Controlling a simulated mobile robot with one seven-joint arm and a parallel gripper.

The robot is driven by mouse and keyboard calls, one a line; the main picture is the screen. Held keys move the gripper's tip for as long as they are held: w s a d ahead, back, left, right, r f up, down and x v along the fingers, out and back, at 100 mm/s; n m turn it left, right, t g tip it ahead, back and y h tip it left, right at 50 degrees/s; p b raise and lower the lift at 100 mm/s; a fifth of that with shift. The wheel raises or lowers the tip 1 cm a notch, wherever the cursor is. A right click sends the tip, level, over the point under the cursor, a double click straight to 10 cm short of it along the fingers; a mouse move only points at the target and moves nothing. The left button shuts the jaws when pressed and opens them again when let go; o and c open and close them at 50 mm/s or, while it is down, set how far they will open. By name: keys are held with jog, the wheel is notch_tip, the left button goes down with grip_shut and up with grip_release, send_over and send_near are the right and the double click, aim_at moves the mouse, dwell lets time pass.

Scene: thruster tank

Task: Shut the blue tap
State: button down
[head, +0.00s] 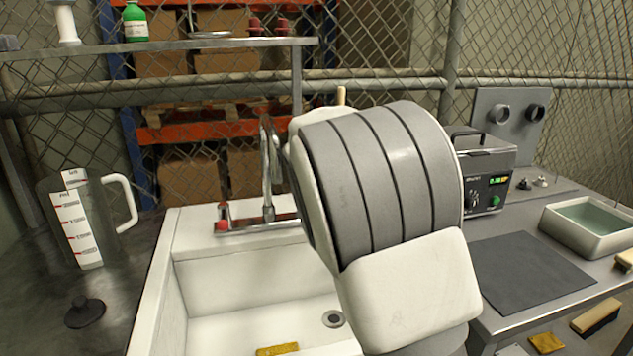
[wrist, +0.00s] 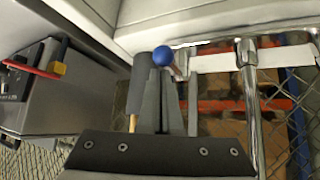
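The blue tap shows in the wrist view as a round blue knob (wrist: 163,57) on a short lever at the tap body. In the head view my arm hides it. My gripper (wrist: 172,84) reaches up from the lower edge of the wrist view. Its dark fingers are close together and look shut, with nothing clearly held between them. Their tips are just below the blue knob in the picture; I cannot tell if they touch it. The chrome spout (head: 265,160) rises behind the white sink (head: 215,268), with a red knob (head: 222,226) to its left.
A dark grey cylinder (wrist: 142,78) with a wooden stick is close beside my fingers. A measuring jug (head: 82,222) and a black stopper (head: 84,312) are left of the sink. A grey device (head: 485,180) and a water tray (head: 590,225) stand right. A wire fence is behind.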

jog(key=p+v, duration=0.2)
jog(key=v, duration=1.3)
jog(key=s+d+f+g+y, duration=0.1)
jog(key=s+d+g+y, duration=0.1)
jog(key=s+d, duration=0.85)
jog(key=s+f+n, duration=0.2)
jog(key=s+f, duration=0.1)
jog(key=s, duration=0.7)
jog(key=s+f+n, duration=0.1)
jog(key=s+f, duration=0.3)
jog(key=s, duration=0.7)
notch_tip(320, 180, up, 15)
jog(key=p, duration=1.4)
jog(key=shift+w+r+g, duration=0.2)
jog(key=shift+w+g, duration=0.2)
